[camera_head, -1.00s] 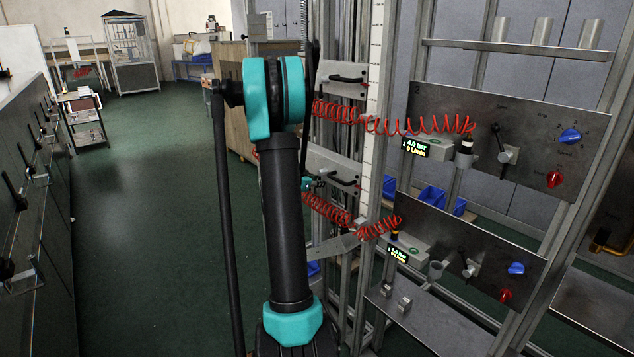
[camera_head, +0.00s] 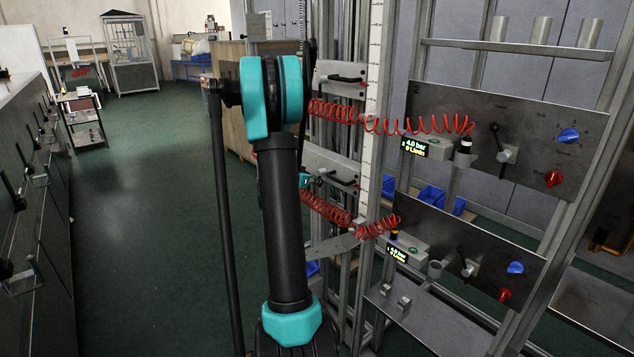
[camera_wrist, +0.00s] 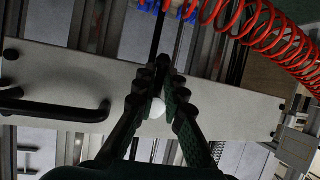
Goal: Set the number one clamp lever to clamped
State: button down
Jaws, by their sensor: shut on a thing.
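My gripper shows in the wrist view (camera_wrist: 163,72), its two dark ribbed fingers drawn together at the tips on a thin dark piece, which I take to be the clamp lever (camera_wrist: 158,40). A round white spot (camera_wrist: 157,108) shows between the fingers, in front of a pale plate (camera_wrist: 235,112). In the head view my arm hides most of the gripper, near the lower pale plate (camera_head: 318,160). The lever's setting cannot be read.
A black handle (camera_wrist: 60,108) is on the plate at left. Red coiled hoses (camera_head: 330,110) hang close to my arm. Two panels with knobs (camera_head: 500,130) stand at right. The green floor (camera_head: 150,200) at left is clear.

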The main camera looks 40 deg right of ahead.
jog(key=shift+s, duration=0.1)
jog(key=c, duration=1.6)
grip_release()
jog(key=shift+a, duration=0.15)
jog(key=v, duration=1.1)
jog(key=shift+s+a+r, duration=0.1)
jog(key=shift+a+r, duration=0.1)
jog(key=shift+a, duration=0.15)
jog(key=s+a+f+n+y, duration=0.4)
jog(key=s+a, duration=0.4)
jog(key=a, duration=0.2)
jog(key=s+a+f+n+y, duration=0.4)
jog(key=s+a, duration=0.4)
jog(key=a, duration=0.3)
jog(key=s+a+f+n+y, duration=0.4)
jog(key=s+a+f+n, duration=0.1)
jog(key=a, duration=0.6)
jog(key=shift+s+a+f+n+t+y, duration=0.1)
jog(key=shift+s+f+n+t+y, duration=0.1)
jog(key=shift+s+n, duration=0.4)
jog(key=shift+s+a+f+n+t+y, duration=0.1)
jog(key=shift+s+a+f+n+t, duration=0.15)
jog(key=shift+s, duration=0.55)
